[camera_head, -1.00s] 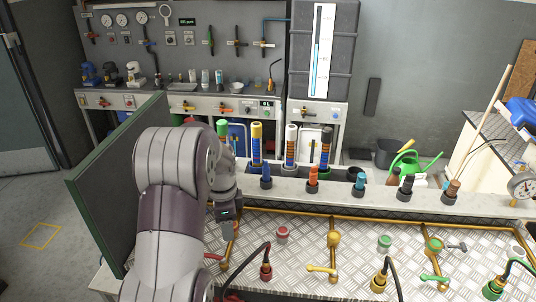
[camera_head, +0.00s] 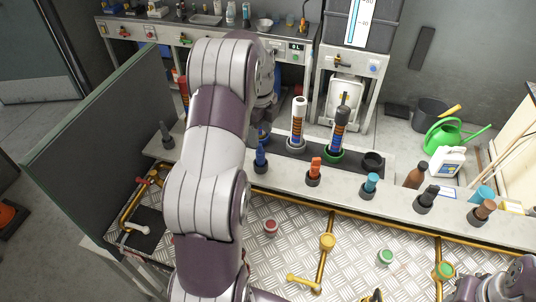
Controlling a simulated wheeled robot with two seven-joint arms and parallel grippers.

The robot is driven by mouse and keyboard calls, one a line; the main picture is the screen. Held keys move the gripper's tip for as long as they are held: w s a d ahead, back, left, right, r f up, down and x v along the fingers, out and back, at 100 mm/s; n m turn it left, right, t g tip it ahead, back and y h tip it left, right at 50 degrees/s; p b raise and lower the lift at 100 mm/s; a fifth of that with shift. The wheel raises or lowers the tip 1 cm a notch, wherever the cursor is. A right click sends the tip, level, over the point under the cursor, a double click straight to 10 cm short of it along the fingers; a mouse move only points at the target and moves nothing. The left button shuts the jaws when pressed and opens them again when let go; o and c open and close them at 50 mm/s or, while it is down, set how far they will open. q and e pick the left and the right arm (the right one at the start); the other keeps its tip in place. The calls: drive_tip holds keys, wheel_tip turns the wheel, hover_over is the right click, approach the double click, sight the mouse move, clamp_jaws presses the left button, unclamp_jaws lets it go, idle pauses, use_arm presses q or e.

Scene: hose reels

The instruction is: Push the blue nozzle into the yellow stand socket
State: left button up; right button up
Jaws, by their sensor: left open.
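The blue nozzle (camera_head: 260,158) stands upright in a dark holder on the grey ledge, just right of my left arm. My left gripper (camera_head: 264,112) is open, behind the blue nozzle at the row of tall stands. The yellow-topped stand is mostly hidden behind this gripper and arm; its socket cannot be made out. The white-topped stand (camera_head: 298,122) and the black-topped stand (camera_head: 340,128) are upright to the right. Part of my right arm shows in the bottom right corner, with its fingers out of view.
An orange nozzle (camera_head: 314,172), a teal nozzle (camera_head: 369,186), a black nozzle (camera_head: 427,198) and a brown nozzle (camera_head: 482,211) line the ledge. A green partition (camera_head: 95,125) stands left. The metal bench (camera_head: 300,230) carries yellow pipes and valves.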

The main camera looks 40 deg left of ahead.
sight(261, 145)
use_arm(q)
drive_tip(key=f, duration=0.1)
drive_tip(key=s+f+p, duration=0.1)
drive_tip(key=shift+s+f, duration=0.15)
drive_tip(key=shift+f, duration=0.15)
drive_tip(key=f+p, duration=0.1)
drive_tip(key=w+f+p, duration=0.1)
drive_tip(key=f+p, duration=0.1)
drive_tip(key=shift+w+f, duration=0.2)
drive_tip(key=shift+f, duration=0.1)
wheel_tip(261, 145, down, 3)
drive_tip(key=shift+w+r+p, duration=0.1)
drive_tip(key=shift+p, duration=0.25)
drive_tip(key=shift+s, duration=0.2)
drive_tip(key=shift+c, duration=1.3)
clamp_jaws()
use_arm(e)
drive_tip(key=r, duration=0.5)
drive_tip(key=shift+s+r, duration=0.1)
drive_tip(key=shift+s, duration=0.15)
